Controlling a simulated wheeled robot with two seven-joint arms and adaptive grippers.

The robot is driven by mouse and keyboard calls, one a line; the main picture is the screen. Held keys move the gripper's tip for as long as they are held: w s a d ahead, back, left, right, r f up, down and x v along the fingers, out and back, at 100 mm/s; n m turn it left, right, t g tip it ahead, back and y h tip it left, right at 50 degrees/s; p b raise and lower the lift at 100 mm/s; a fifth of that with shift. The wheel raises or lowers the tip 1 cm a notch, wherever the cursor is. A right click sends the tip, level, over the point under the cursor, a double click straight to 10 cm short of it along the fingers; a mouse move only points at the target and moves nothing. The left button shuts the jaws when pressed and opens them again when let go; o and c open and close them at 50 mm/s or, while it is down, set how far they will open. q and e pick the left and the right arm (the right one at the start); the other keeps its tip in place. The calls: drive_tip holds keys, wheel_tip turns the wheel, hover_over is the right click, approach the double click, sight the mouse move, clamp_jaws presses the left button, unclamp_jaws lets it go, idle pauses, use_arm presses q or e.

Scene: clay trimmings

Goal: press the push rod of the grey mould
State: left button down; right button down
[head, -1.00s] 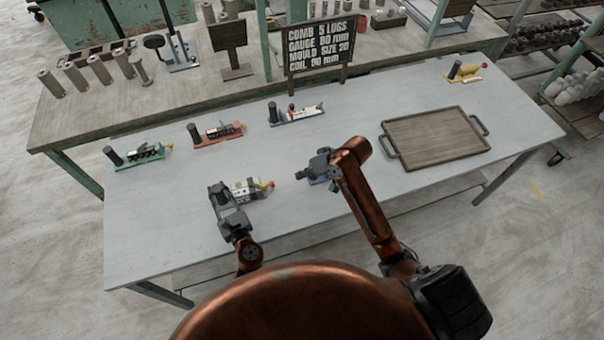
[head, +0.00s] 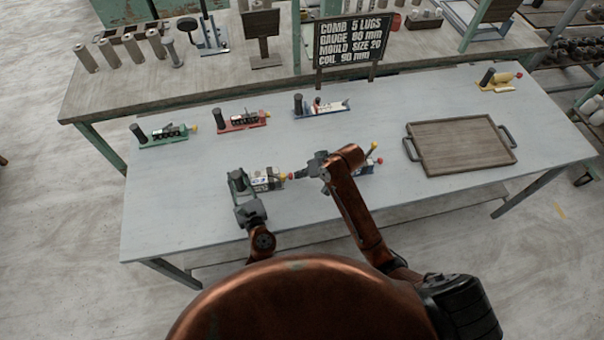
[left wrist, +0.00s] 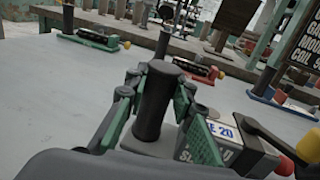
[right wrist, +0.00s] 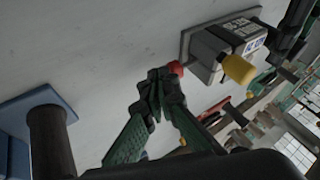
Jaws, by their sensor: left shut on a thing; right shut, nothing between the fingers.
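The grey mould (head: 265,181) lies on the near part of the table, with "SIZE 20" lettering partly readable in the left wrist view (left wrist: 223,133). My left gripper (head: 238,182) is shut around its upright dark post (left wrist: 153,103). A red knob (right wrist: 176,68) sits at the mould's end, at the push rod; a yellow knob (right wrist: 239,68) is beside it. My right gripper (right wrist: 160,78) is shut and empty, its fingertips right at the red knob. I cannot tell whether they touch it. The rod's shaft is hard to see.
A blue mould (head: 367,166) lies just beyond my right gripper, partly hidden. Green (head: 163,137), red (head: 243,122) and another blue-based mould (head: 322,108) stand farther back. A wooden tray (head: 460,168) lies right, a yellow mould (head: 500,81) far right, and a sign (head: 349,42) behind.

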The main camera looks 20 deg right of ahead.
use_arm(q)
drive_tip(key=shift+a+f, duration=0.15)
drive_tip(key=shift+f, duration=0.15)
use_arm(e)
drive_tip(key=shift+w+a, duration=0.1)
drive_tip(key=shift+a, duration=1.35)
drive_tip(key=d, duration=0.4)
drive_tip(key=shift+d, duration=0.2)
drive_tip(key=v, duration=1)
drive_tip(key=shift+s, duration=0.2)
drive_tip(key=shift+a, duration=0.1)
use_arm(q)
drive_tip(key=c, duration=2)
unclamp_jaws()
drive_tip(key=o, duration=0.4)
drive_tip(key=shift+r, duration=0.2)
